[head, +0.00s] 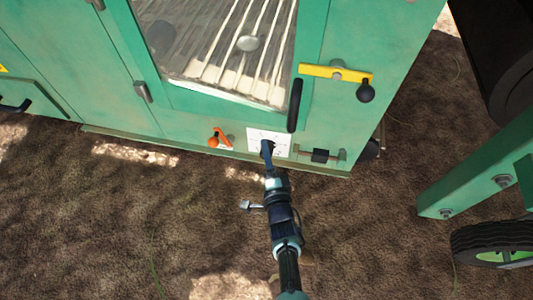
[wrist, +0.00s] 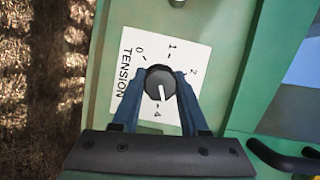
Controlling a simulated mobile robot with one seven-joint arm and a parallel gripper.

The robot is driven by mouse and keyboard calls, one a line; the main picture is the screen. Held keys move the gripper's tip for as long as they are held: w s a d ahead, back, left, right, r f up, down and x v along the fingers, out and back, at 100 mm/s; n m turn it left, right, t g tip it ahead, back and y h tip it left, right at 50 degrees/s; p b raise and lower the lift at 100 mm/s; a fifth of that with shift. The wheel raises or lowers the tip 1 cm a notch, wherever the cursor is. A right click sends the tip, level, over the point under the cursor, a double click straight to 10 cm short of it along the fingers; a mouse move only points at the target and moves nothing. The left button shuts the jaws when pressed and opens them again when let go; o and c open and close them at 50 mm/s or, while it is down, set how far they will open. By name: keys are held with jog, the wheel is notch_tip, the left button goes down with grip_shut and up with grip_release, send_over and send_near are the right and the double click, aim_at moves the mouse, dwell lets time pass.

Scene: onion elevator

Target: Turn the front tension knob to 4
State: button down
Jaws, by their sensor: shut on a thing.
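The front tension knob (wrist: 161,83) is a round dark knob with a white pointer line, on a white dial plate (wrist: 187,46) marked TENSION. The numbers 0, 1, 2 and 4 show in the wrist view; the place of 3 is hidden behind a finger. The pointer is directed down toward the 4 mark, close to its tick. My gripper (wrist: 163,76) is shut on the knob, one blue finger on each side. In the head view my gripper (head: 267,149) reaches the plate (head: 283,137) and largely hides the knob.
An orange lever (head: 221,138) is left of the plate, a black-gripped latch (head: 320,155) right of it. A black handle (head: 295,106) stands just above. A yellow bar with a black ball (head: 337,74) is higher right. A green frame (head: 480,182) and wheel (head: 495,243) stand at the right.

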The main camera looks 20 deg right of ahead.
jog(key=shift+f+m+t+b, duration=0.1)
jog(key=shift+m+t+b, duration=0.5)
jog(key=shift+m, duration=0.4)
jog(key=shift+c, duration=2.1)
grip_release()
